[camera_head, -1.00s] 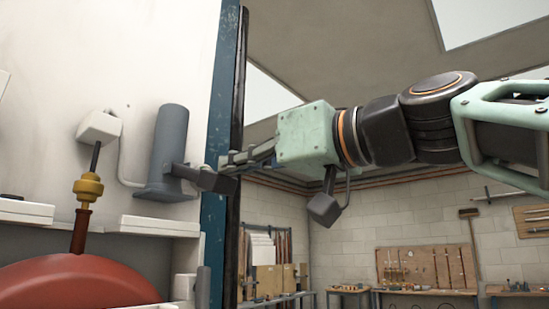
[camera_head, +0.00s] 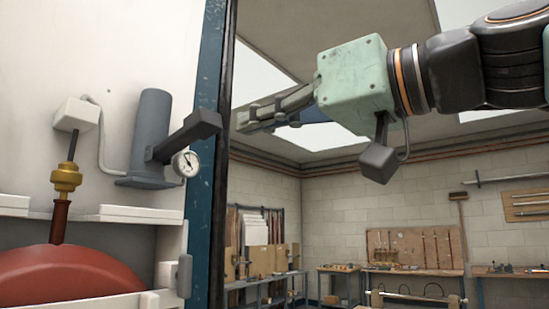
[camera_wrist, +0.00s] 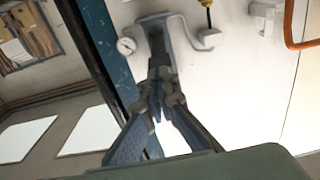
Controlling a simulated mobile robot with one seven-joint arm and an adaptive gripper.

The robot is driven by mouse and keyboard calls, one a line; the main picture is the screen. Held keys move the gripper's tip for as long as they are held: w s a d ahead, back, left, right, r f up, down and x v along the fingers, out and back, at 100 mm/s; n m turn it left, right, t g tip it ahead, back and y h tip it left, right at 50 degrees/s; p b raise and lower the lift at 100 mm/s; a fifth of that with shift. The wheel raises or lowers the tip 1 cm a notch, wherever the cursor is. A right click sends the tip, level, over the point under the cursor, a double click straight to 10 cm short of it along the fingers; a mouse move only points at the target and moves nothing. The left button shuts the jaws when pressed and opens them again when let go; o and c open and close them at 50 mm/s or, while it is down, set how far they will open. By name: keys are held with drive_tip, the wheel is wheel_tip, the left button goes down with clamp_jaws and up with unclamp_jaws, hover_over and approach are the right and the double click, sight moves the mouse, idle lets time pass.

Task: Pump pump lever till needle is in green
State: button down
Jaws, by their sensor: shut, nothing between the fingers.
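The pump is a grey upright cylinder (camera_head: 150,125) on the white panel. Its dark grey pump lever (camera_head: 188,136) slopes up to the right. A white round gauge (camera_head: 186,163) sits under the lever; its dark needle seems to point up and left, and I cannot make out a green zone. My gripper (camera_head: 242,121) is shut and empty, to the right of the lever's end with a gap between them in the head view. In the wrist view the shut fingertips (camera_wrist: 160,77) line up with the lever (camera_wrist: 157,47), and the gauge (camera_wrist: 126,46) shows to the left.
A blue post (camera_head: 210,80) edges the panel between the pump and the open room. A red rounded tank (camera_head: 70,275) and a brass fitting (camera_head: 65,180) are at the lower left. White ledges (camera_head: 135,213) run below the pump. Workbenches stand far behind.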

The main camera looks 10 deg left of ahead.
drive_tip(key=shift+v, duration=1.7)
drive_tip(key=shift+w, duration=0.1)
drive_tip(key=w+a+r+g+h+p, duration=0.1)
drive_tip(key=a+r+h+p, duration=0.1)
drive_tip(key=r+p, duration=0.5)
drive_tip(key=w+a+r+g+h+p, duration=0.1)
drive_tip(key=r+p, duration=0.7)
drive_tip(key=p, duration=0.8)
drive_tip(key=shift+w+a+r+g+h, duration=0.25)
drive_tip(key=shift+a+h, duration=0.3)
drive_tip(key=shift+h, duration=0.35)
drive_tip(key=shift+f, duration=0.2)
